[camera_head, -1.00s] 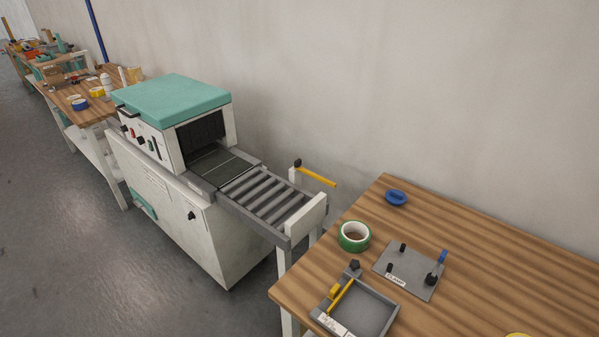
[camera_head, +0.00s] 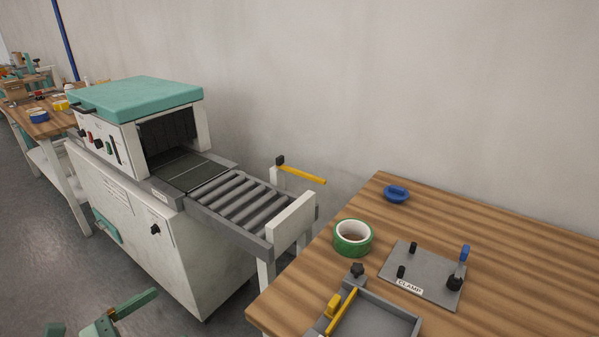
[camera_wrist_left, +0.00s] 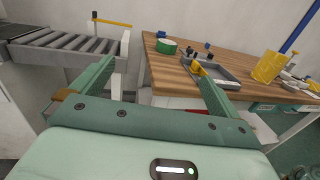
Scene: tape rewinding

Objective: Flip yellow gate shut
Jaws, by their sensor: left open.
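The yellow gate (camera_head: 302,175) is a thin yellow bar on a dark pivot (camera_head: 280,160) atop the white post at the far corner of the roller conveyor's end. It points right, outward past the rollers, and does not lie across the conveyor's end. It also shows in the left wrist view (camera_wrist_left: 112,22), beyond the fingers. My left gripper (camera_head: 100,315) is at the bottom left of the head view, partly cut off. In the left wrist view its green fingers (camera_wrist_left: 153,66) are spread, with nothing between them, well short of the gate. My right gripper is not in view.
The roller conveyor (camera_head: 240,202) leaves a white machine with a teal lid (camera_head: 135,95). A white panel (camera_head: 292,222) stands at its near end. The wooden table (camera_head: 480,225) at right carries a green tape roll (camera_head: 353,238), a clamp plate (camera_head: 420,272) and a grey tray (camera_head: 380,318).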

